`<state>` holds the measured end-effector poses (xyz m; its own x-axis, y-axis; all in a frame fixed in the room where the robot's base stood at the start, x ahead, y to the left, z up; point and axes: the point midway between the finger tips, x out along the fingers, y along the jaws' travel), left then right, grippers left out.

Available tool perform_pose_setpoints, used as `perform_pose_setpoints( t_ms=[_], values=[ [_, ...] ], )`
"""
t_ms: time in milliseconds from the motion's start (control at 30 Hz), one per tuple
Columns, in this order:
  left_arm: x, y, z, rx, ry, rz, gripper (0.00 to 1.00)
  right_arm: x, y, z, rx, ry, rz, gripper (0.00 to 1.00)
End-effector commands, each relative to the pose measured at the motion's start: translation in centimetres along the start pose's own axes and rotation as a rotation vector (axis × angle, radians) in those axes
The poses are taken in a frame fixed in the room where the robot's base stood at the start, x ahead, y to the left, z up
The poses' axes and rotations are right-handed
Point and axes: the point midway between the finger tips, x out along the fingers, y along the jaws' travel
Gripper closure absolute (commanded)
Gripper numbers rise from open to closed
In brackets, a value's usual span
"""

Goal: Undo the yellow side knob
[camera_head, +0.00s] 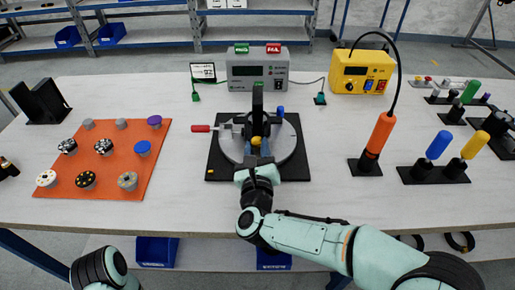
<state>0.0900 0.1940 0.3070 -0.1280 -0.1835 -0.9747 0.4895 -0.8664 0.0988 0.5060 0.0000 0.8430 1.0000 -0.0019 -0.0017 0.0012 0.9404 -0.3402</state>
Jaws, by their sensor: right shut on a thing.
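The fixture (214,160) stands mid-table: a black square base with a round pale can part (287,140) and a dark upright (257,98) at its middle. The yellow side knob (256,140) is at the front of the can part, partly hidden by my gripper. My right gripper (258,152) reaches in from the front and is shut on the yellow side knob. A red handle (201,128) sticks out to the left, and a blue knob (280,110) sits at the back right. My left arm shows at the bottom left; its gripper is out of view.
An orange mat (112,130) with several knobs and caps lies at the left. A grey tester (258,70) and a yellow meter (361,72) stand behind the fixture. An orange screwdriver (378,135) and blue and yellow handles (438,145) stand upright at the right.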

Motion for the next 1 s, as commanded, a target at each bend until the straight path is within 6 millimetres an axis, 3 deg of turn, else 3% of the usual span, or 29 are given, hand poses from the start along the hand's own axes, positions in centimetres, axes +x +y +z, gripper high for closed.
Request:
perform_pose_setpoints(
  t_ms=[600,633,700,1000],
  values=[
    [-0.01,0.01,-0.03,0.000,0.001,0.000,0.41,-0.01,0.06,-0.02,-0.047,0.000,0.001,0.98],
    [-0.01,0.01,-0.03,0.000,0.001,0.000,0.41,-0.01,0.06,-0.02,-0.047,0.000,0.001,0.64],
    [0.00,0.01,-0.02,0.000,0.001,0.000,0.41,-0.01,0.05,0.00,-0.047,0.000,0.001,0.42],
    [0.00,0.01,-0.02,0.000,0.001,0.000,0.41,-0.24,0.06,0.03,-0.047,-0.001,0.002,0.41]
  ],
)
